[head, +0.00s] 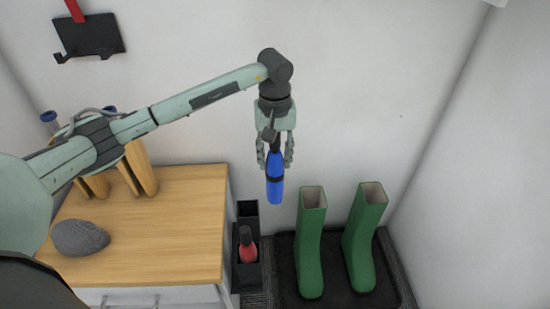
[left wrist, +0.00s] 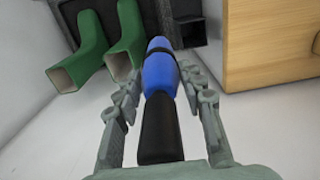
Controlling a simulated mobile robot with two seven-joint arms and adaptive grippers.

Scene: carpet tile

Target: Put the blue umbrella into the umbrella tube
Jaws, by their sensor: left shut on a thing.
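The blue umbrella (head: 275,184) is folded, with a black handle and a dark band. My left gripper (head: 275,160) is shut on it near the handle and holds it hanging nearly upright in the air. In the left wrist view the umbrella (left wrist: 160,72) lies between the fingers (left wrist: 162,110), pointing away from the camera. The black umbrella tube (head: 248,209) stands below, beside the cabinet; the umbrella is above and to its right in the head view, apart from it. A red umbrella (head: 247,246) with a dark handle is in the front compartment of the stand. My right gripper is not in view.
Green boots (head: 310,245) (head: 365,240) stand on a dark tray (head: 392,270) right of the tube. A wooden-topped cabinet (head: 190,215) is on the left, bearing a grey lumpy object (head: 80,238) and wooden posts (head: 141,168). A dark wall rack (head: 90,37) hangs upper left.

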